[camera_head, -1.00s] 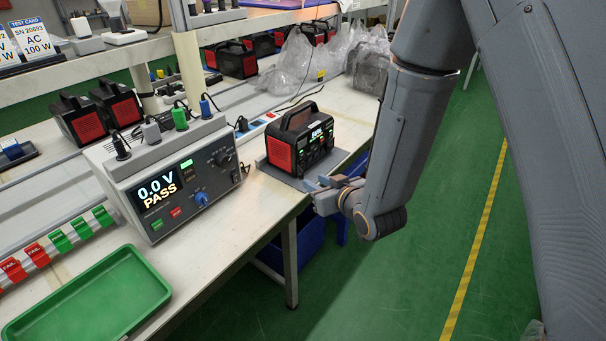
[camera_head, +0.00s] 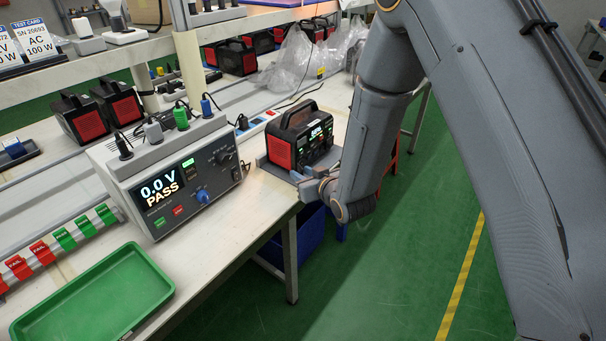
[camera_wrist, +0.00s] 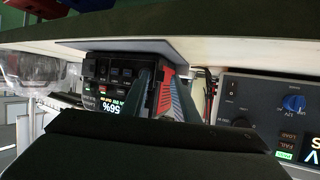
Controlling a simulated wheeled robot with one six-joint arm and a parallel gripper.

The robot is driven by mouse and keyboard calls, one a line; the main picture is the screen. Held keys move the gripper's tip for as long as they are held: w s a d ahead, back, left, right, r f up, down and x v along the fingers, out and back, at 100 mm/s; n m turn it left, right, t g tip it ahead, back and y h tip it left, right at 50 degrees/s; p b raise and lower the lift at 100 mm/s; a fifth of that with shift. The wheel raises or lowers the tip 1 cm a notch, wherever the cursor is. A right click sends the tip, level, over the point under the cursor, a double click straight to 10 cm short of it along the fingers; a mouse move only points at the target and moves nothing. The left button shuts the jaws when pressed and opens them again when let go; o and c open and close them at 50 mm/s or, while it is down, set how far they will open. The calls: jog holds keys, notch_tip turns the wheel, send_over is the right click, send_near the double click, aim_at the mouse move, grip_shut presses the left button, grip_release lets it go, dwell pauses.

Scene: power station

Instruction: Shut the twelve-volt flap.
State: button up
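The power station (camera_head: 301,136), a black box with red side panels and a top handle, stands on the bench's right edge with its lit front toward my arm. It also shows in the wrist view (camera_wrist: 102,73), upside down, with its display reading 56%. I cannot make out the twelve-volt flap or its position; part of the front is hidden by my gripper. My gripper (camera_head: 304,181) is close in front of the station's lower front. In the wrist view its two fingers (camera_wrist: 162,90) stand apart with the station's corner visible between them; nothing is seen held.
A grey tester (camera_head: 176,178) reading 0.0 V PASS stands left of the station. A green tray (camera_head: 92,300) lies at the front left. More power stations (camera_head: 78,118) and clear plastic bags (camera_head: 297,58) are behind. The floor right of the bench is open.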

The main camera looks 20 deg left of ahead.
aim_at(299, 170)
grip_shut()
